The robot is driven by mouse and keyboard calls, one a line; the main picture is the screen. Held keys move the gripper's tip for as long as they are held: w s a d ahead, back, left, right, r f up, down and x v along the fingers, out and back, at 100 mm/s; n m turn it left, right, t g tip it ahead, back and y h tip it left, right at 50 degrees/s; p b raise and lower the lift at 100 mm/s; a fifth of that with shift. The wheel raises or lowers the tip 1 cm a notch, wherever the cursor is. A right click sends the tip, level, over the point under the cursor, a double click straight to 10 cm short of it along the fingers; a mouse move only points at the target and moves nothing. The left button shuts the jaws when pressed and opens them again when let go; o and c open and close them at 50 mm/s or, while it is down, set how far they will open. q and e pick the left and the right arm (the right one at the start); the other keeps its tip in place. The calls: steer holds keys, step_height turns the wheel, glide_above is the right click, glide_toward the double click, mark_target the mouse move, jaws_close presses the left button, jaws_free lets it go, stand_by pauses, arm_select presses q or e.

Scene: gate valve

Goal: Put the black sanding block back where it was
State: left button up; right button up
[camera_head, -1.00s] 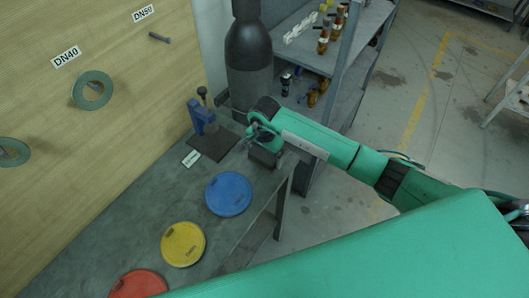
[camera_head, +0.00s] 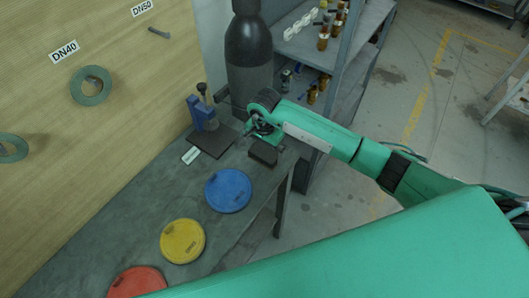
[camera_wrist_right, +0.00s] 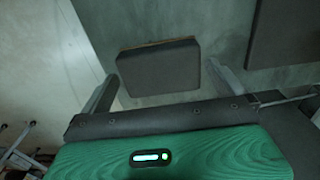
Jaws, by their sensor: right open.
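The black sanding block (camera_head: 263,153) lies on the grey bench near its right edge, just right of the dark square pad. In the right wrist view the block (camera_wrist_right: 158,68) lies flat on the bench, a thin brown layer showing along its far edge. My right gripper (camera_head: 250,137) is open beside the block. In the wrist view its fingers (camera_wrist_right: 163,72) stand wide apart on either side of the block's near part, with gaps at both sides. My left gripper is not in view.
A dark pad (camera_head: 216,142) with a blue tool (camera_head: 203,115) and a small white label (camera_head: 190,155) sits left of the block. Blue (camera_head: 228,190), yellow (camera_head: 182,241) and red (camera_head: 137,283) discs lie along the bench. A dark cylinder (camera_head: 248,60) and a shelf stand behind.

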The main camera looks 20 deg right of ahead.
mark_target(265, 152)
step_height(265, 152, up, 10)
steer(key=b, duration=0.3)
steer(key=shift+b, duration=0.3)
steer(key=shift+f, duration=0.1)
